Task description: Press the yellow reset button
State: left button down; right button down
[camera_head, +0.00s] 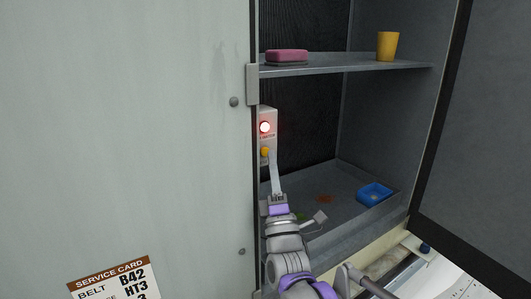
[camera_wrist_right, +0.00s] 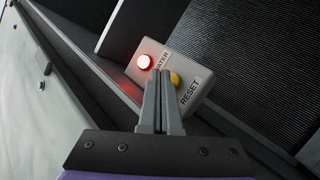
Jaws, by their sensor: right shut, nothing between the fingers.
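The yellow reset button (camera_head: 265,152) sits on a small pale box (camera_head: 267,115) on the left inner edge of the cooler opening. A lit red lamp (camera_head: 265,127) is above it. In the right wrist view the button (camera_wrist_right: 174,78) is partly hidden behind the fingers, beside the word RESET. My right gripper (camera_head: 271,158) is shut and empty, with its fingertips close to the button. In the right wrist view its fingertips (camera_wrist_right: 161,74) overlap the box front (camera_wrist_right: 185,60). I cannot tell whether they touch the button. My left gripper is not in view.
A shelf (camera_head: 345,65) holds a pink sponge-like block (camera_head: 287,56) and a yellow cup (camera_head: 388,46). A blue tray (camera_head: 375,194) lies on the cooler floor. The open door (camera_head: 485,130) stands at right. A pale panel (camera_head: 130,140) with a service card (camera_head: 115,282) fills the left.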

jog(key=shift+w+a, duration=0.1)
dwell(0.6)
jog(key=shift+w+a, duration=0.2)
jog(key=shift+w, duration=0.05)
jog(key=shift+w+a, duration=0.25)
jog(key=shift+w, duration=0.1)
dwell(0.7)
dwell(0.3)
jog(key=shift+s+d, duration=0.55)
jog(key=shift+s, duration=0.15)
jog(key=s+d, duration=0.1)
jog(key=s, duration=0.1)
jog(key=s+d, duration=0.2)
jog(key=shift+p, duration=0.35)
